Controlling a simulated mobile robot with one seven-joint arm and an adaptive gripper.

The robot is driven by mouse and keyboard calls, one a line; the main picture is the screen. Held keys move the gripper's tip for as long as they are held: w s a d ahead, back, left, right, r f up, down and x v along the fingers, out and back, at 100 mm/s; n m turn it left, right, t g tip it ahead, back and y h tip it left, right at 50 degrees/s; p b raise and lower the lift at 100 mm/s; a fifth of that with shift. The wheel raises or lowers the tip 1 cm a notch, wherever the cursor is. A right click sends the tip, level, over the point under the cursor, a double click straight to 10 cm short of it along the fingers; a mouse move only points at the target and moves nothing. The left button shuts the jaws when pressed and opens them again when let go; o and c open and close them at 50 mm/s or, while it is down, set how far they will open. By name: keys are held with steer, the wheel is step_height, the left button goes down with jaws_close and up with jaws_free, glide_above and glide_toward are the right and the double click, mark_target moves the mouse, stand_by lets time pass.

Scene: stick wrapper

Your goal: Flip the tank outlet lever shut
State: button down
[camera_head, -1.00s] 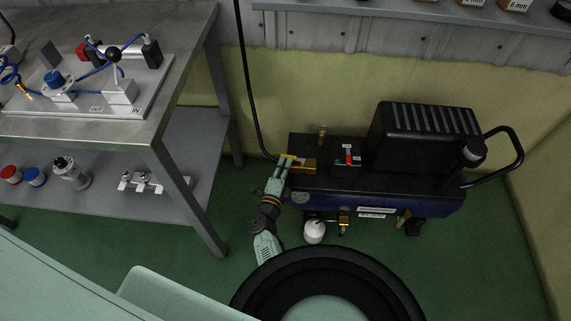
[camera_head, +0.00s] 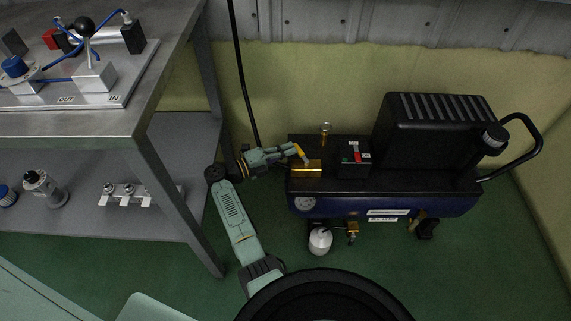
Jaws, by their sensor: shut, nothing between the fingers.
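The tank outlet lever (camera_head: 301,152) is a small yellow handle above a brass valve block (camera_head: 308,170) at the left end of the compressor's top. It slants from upper left down to the right, towards the block. My gripper (camera_head: 293,149) comes in from the left, shut and empty. Its fingertips are at the left side of the lever; I cannot tell whether they touch it.
The compressor (camera_head: 464,203) has a black motor cover (camera_head: 430,135) and a red switch (camera_head: 356,153). A black hose (camera_head: 241,75) hangs behind my gripper. A metal workbench (camera_head: 180,205) stands to the left.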

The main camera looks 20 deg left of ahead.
steer(key=shift+w+d+f+b, duration=0.3)
steer(key=shift+w+b, duration=0.15)
steer(key=shift+b, duration=0.15)
steer(key=shift+r+p, duration=0.25)
steer(key=shift+p, duration=0.05)
steer(key=v, duration=0.7)
steer(key=shift+s+a, duration=0.2)
